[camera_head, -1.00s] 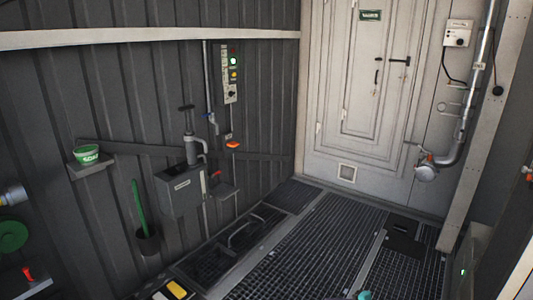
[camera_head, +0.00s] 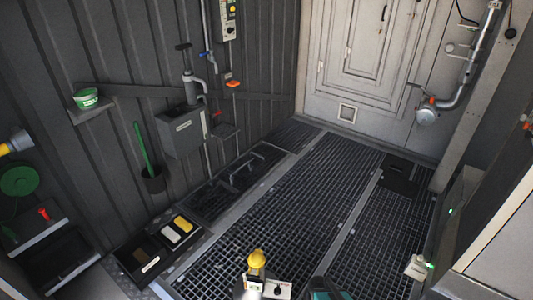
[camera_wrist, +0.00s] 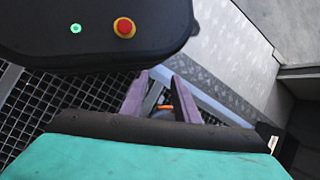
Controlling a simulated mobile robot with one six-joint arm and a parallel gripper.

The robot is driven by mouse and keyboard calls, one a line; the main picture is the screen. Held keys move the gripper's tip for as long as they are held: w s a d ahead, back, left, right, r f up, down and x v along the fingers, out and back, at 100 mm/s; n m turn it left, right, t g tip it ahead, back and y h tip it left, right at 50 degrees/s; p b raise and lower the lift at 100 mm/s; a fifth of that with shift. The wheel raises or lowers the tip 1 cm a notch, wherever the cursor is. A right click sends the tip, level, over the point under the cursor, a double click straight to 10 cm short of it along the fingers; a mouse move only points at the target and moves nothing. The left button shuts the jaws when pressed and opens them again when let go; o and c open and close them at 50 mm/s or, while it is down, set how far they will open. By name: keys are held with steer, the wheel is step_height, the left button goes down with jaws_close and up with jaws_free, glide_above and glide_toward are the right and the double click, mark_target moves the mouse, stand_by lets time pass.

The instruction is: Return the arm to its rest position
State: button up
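My gripper (camera_wrist: 160,80) shows in the wrist view as two purple fingers standing apart, with a clear gap between their tips. I see nothing held in it. A small orange thing shows in the gap near the finger roots, and I cannot tell what it is. A teal part of my arm (camera_head: 326,290) shows at the bottom edge of the head view. The gripper itself does not show there.
The grated floor (camera_head: 290,215) is open ahead.

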steer(key=s+d+n+h, duration=0.2)
steer(key=s+d+h, duration=0.1)
steer(key=d, duration=0.5)
steer(key=shift+s+f+g+h, duration=0.2)
steer(key=shift+s+g+h, duration=0.1)
steer(key=shift+g+h, duration=0.1)
steer(key=shift+r, duration=0.1)
